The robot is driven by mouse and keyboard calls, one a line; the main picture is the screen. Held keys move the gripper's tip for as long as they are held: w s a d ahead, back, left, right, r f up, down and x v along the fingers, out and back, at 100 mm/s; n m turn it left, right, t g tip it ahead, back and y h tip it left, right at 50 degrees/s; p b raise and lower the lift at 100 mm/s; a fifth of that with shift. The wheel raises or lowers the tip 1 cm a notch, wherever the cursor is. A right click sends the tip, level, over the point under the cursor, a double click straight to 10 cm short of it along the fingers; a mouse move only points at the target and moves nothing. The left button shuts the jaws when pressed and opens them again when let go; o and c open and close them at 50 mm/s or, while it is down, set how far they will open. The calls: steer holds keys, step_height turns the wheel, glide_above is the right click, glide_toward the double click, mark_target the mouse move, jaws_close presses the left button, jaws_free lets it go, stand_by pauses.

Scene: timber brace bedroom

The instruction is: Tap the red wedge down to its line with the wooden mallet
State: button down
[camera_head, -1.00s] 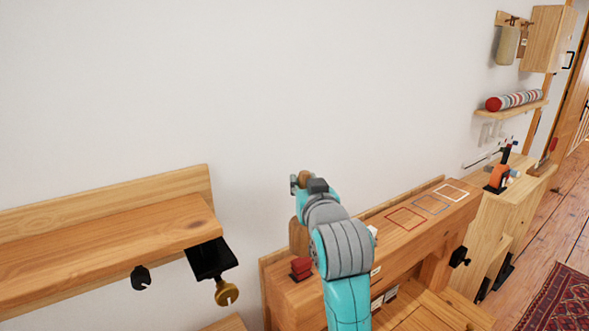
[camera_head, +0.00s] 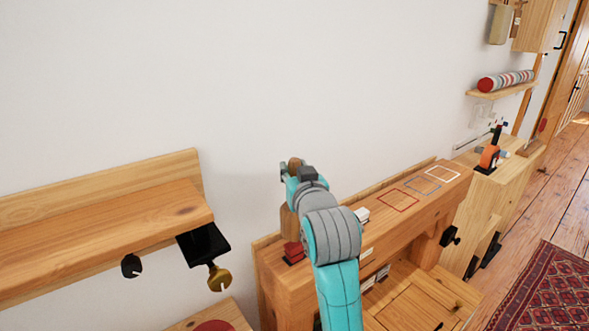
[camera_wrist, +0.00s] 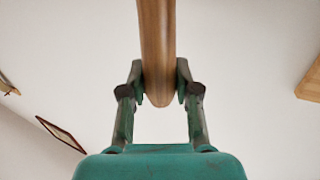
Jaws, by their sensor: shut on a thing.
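My gripper (camera_head: 290,172) is shut on the wooden mallet's handle; the handle (camera_wrist: 157,50) stands between the two fingers in the wrist view. In the head view a brown wooden part, probably the mallet (camera_head: 289,222), hangs below the gripper, partly behind my arm. The red wedge (camera_head: 293,252) sits at the near left end of the wooden bench (camera_head: 330,248), just below the mallet in the picture. My arm hides part of this area. I cannot tell whether mallet and wedge touch, and the wedge's line is not discernible.
A wooden shelf (camera_head: 90,240) with black and brass hooks juts out at left. A white block (camera_head: 362,215) is right of my arm. A wooden cabinet (camera_head: 505,190) stands beyond, near a rug (camera_head: 545,290).

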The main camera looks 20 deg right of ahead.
step_height(320, 180, down, 3)
steer(key=shift+f, duration=0.1)
steer(key=shift+r, duration=2.3)
steer(key=shift+f, duration=0.1)
steer(key=shift+f, duration=0.85)
steer(key=shift+r, duration=0.65)
steer(key=shift+f, duration=0.2)
